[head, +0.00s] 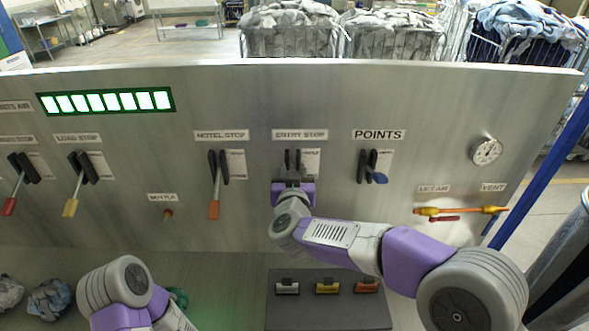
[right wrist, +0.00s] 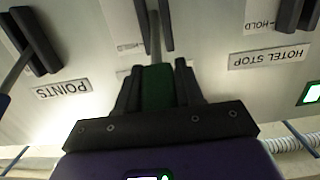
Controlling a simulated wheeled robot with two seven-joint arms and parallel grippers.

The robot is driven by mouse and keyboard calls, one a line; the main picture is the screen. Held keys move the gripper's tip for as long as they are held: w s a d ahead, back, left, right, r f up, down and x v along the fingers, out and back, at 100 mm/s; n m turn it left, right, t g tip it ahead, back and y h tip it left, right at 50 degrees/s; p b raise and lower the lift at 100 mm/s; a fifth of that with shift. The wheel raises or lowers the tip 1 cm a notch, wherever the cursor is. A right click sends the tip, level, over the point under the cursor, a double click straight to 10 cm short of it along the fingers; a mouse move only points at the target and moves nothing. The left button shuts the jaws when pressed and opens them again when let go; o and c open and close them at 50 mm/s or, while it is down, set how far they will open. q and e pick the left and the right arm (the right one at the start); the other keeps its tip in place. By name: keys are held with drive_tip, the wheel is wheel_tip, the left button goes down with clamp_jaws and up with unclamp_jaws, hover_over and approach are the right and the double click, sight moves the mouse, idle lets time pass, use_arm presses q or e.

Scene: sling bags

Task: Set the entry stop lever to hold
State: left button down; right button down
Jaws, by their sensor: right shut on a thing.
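The ENTRY STOP label (head: 300,134) is on the grey panel, above a lever slot with black side guards (head: 292,158). My right gripper (head: 292,182) is in front of this lever and covers most of it. In the right wrist view, which is upside down, the right gripper (right wrist: 157,85) is shut on the lever's green handle (right wrist: 157,88), one dark finger on each side. The metal shaft (right wrist: 153,35) runs from the handle into the slot. A small placard (head: 310,162) sits beside the slot; its text is too small to read. My left gripper is out of view.
Yellow (head: 71,208) and red levers stand farther left. A dark plate with several clips (head: 328,303) lies below. Bag carts (head: 290,38) stand behind.

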drive_tip(key=shift+r, duration=0.15)
drive_tip(key=c, duration=0.8)
unclamp_jaws()
drive_tip(key=shift+w, duration=0.1)
drive_tip(key=s+b, duration=0.1)
drive_tip(key=s, duration=0.6)
drive_tip(key=shift+s+a+r, duration=0.25)
drive_tip(key=shift+s+r, duration=0.05)
drive_tip(key=shift+r, duration=0.05)
